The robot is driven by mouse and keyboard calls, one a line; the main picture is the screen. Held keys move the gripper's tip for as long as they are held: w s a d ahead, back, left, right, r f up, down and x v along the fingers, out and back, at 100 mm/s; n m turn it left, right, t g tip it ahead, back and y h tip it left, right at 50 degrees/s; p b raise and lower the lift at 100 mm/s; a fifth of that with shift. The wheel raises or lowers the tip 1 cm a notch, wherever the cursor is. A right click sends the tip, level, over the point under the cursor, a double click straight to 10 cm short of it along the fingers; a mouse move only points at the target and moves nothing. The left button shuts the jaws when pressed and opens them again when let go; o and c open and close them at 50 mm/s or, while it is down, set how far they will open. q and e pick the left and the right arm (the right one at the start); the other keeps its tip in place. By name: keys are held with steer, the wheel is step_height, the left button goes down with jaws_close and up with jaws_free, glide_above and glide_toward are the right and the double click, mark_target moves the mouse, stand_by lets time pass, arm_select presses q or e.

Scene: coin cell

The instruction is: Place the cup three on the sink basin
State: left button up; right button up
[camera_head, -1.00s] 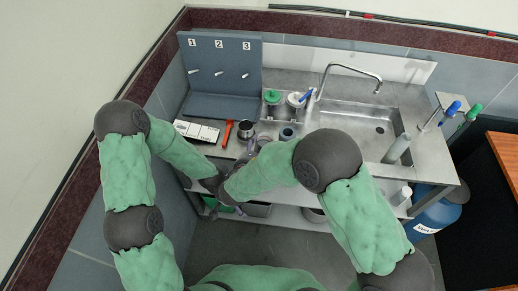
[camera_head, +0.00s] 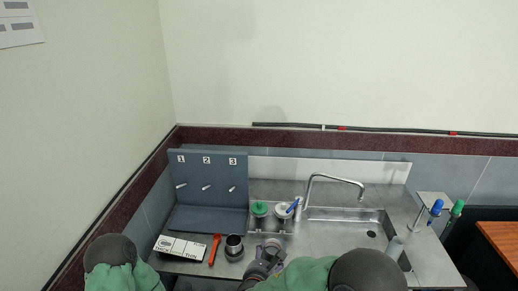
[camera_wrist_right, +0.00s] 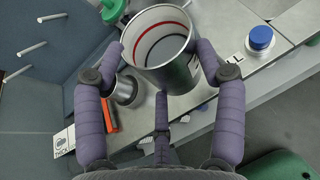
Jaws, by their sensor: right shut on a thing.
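My right gripper (camera_wrist_right: 158,70) is shut on a metal cup (camera_wrist_right: 178,72) with a red ring inside its rim. In the wrist view the purple fingers press on both sides of the cup, and its open mouth shows. I cannot read a number on it. In the head view my right gripper (camera_head: 265,258) is small and partly hidden by my arm, at the counter's front, left of the sink. The sink basin (camera_head: 340,231) is a metal recess at the right, under the tap. My left arm is at the lower left; its fingers are out of the picture.
Another metal cup (camera_head: 234,248) stands left of the right gripper, beside an orange-red tool (camera_head: 214,249) and a black-and-white card (camera_head: 181,247). A grey pegboard (camera_head: 208,180) numbered 1 to 3 stands behind. Green-lidded (camera_head: 259,208) and white (camera_head: 282,210) containers sit left of the basin.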

steer(key=s+d+r, duration=0.1)
steer(key=d+r, duration=0.2)
steer(key=d, duration=0.4)
steer(key=d+r, duration=0.3)
steer(key=d, duration=0.5)
steer(key=w+d+f+m+g+h+b, duration=0.2)
steer(key=w+d+h, duration=0.1)
steer(key=w+d, duration=0.3)
steer(key=w+d+f+m+g+h+b, duration=0.1)
steer(key=w+d+f+m+h, duration=0.2)
steer(key=w, duration=0.6)
steer(key=w+d+f+m+g+h+b, duration=0.3)
steer(key=w+d+f+g, duration=0.2)
steer(key=d+f, duration=0.3)
step_height(320, 180, down, 3)
steer(key=shift+w+d+r+m, duration=0.15)
steer(key=shift+w+d+m, duration=0.2)
steer(key=shift+w, duration=0.35)
steer(key=shift+a+f+b, duration=0.1)
steer(key=shift+f+b, duration=1.9)
steer(key=shift+f, duration=1.3)
steer(key=shift+f+b, duration=0.4)
steer(key=shift+f, duration=0.2)
steer(key=o, duration=1.7)
